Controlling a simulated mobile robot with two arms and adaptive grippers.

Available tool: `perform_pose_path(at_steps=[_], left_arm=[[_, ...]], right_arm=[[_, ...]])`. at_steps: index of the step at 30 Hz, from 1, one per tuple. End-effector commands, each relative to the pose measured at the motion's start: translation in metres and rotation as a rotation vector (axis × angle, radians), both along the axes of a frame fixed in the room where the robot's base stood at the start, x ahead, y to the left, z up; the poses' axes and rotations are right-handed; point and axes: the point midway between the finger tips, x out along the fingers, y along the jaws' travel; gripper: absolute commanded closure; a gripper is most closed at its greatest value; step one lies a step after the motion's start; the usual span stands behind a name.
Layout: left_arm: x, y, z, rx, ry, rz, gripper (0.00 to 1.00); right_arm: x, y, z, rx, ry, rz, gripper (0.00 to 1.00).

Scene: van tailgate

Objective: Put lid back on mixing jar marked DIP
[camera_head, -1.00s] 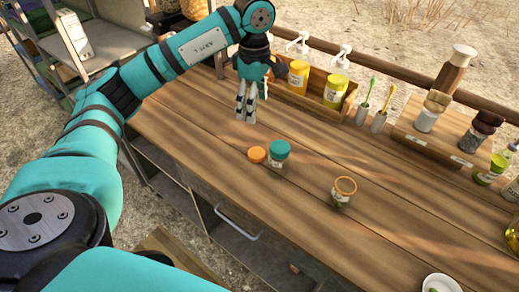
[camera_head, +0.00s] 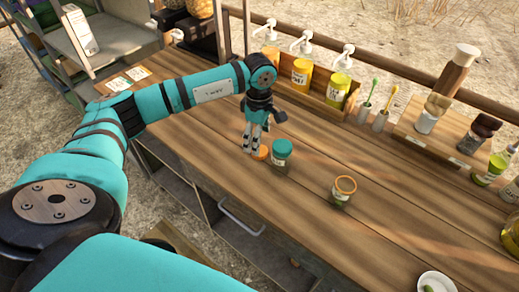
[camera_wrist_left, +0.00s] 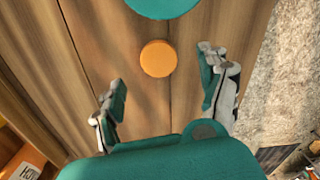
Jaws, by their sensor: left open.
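An orange lid (camera_head: 261,153) lies flat on the wooden table, and it also shows in the left wrist view (camera_wrist_left: 158,58). A jar with a teal lid (camera_head: 281,152) stands right beside it; its teal top shows at the upper edge of the left wrist view (camera_wrist_left: 162,5). An open jar with an orange rim (camera_head: 343,190) stands apart to the right. I cannot read the jar labels. My left gripper (camera_head: 253,148) is open and empty, pointing down just above and beside the orange lid; its fingers (camera_wrist_left: 162,105) also show in the left wrist view. My right gripper is not in view.
A wooden rack with pump bottles (camera_head: 299,75) stands along the back. Green and yellow brushes (camera_head: 389,101) stand in holders beside it. A wooden stand with shakers (camera_head: 440,135) is at the right, and a white bowl (camera_head: 438,284) at the front right. The table's middle is clear.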

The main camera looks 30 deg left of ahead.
Motion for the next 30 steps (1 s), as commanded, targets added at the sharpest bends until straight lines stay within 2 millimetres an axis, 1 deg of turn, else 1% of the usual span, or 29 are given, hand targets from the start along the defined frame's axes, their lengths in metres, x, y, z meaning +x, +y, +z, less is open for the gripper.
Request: perform_pose_path(at_steps=[3, 7, 9, 11, 14, 16, 19, 22, 30], left_arm=[[0.000, 0.000, 0.000, 0.000, -0.001, 0.000, 0.23], [0.000, 0.000, 0.000, 0.000, 0.000, 0.000, 0.23], [0.000, 0.000, -0.004, 0.000, 0.001, 0.000, 0.23], [0.000, 0.000, -0.010, 0.001, 0.003, 0.001, 0.23], [0.001, 0.001, -0.026, -0.001, 0.004, 0.001, 0.23], [0.001, 0.000, -0.037, -0.001, 0.003, 0.000, 0.23], [0.001, 0.001, -0.048, 0.001, 0.002, 0.001, 0.23], [0.002, 0.001, -0.052, 0.000, -0.001, 0.000, 0.23], [0.002, 0.001, -0.052, 0.000, -0.001, 0.000, 0.23]], right_arm=[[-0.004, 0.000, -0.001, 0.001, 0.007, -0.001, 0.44], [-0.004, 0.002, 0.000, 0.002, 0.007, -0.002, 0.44], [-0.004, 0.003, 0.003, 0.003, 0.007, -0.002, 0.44], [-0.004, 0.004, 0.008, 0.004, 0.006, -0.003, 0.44], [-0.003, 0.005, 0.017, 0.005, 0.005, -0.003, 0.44], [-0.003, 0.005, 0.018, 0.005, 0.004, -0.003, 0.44], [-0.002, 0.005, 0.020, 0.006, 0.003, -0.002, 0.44], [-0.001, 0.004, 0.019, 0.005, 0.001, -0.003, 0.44], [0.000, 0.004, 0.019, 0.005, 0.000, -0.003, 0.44]])
